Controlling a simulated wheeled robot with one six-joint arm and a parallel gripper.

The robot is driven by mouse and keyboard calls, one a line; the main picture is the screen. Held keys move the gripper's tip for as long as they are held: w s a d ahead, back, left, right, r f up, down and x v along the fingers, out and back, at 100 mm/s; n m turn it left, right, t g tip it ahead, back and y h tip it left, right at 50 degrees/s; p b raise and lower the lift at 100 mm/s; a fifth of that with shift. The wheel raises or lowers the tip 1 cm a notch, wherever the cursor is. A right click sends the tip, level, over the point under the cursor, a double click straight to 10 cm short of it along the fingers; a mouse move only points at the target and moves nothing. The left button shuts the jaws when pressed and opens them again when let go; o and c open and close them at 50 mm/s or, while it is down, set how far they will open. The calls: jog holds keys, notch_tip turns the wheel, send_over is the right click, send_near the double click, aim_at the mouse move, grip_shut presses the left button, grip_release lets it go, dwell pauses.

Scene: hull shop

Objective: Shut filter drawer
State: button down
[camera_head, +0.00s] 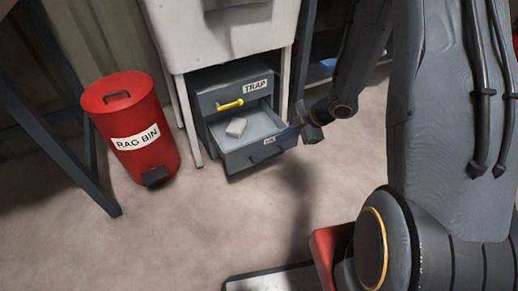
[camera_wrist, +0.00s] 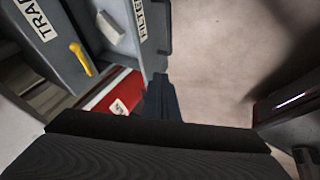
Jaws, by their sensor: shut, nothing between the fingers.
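The filter drawer (camera_head: 262,153) stands pulled out of the lower part of a grey cabinet labelled TRAP (camera_head: 225,84). A pale block (camera_head: 236,127) lies inside it. The drawer front, with its FILTER label, shows in the wrist view (camera_wrist: 154,58). My gripper (camera_head: 290,134) is shut and empty, close to the right end of the drawer front. In the wrist view its fingers (camera_wrist: 160,97) reach up near the end of that front. I cannot tell whether they touch it.
A yellow handle (camera_head: 230,104) sits on the cabinet above the drawer. A white basin unit (camera_head: 225,35) on legs stands over the cabinet. A red rag bin (camera_head: 131,130) stands to the left. The floor in front of the drawer is clear.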

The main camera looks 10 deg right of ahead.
jog(key=f, duration=0.1)
jog(key=b, duration=0.5)
send_near(252, 148)
notch_tip(252, 148, down, 3)
jog(key=s, duration=0.3)
jog(key=w, duration=0.1)
jog(key=w+a, duration=0.1)
jog(key=w+f, duration=0.1)
jog(key=shift+w+a+b, duration=0.1)
jog(key=shift+a+b, duration=0.1)
jog(key=shift+b, duration=0.2)
jog(key=shift+w+a+r, duration=0.15)
jog(key=shift+w+a, duration=0.05)
jog(key=shift+w, duration=0.35)
jog(key=shift+a, duration=0.1)
jog(key=shift+w, duration=0.15)
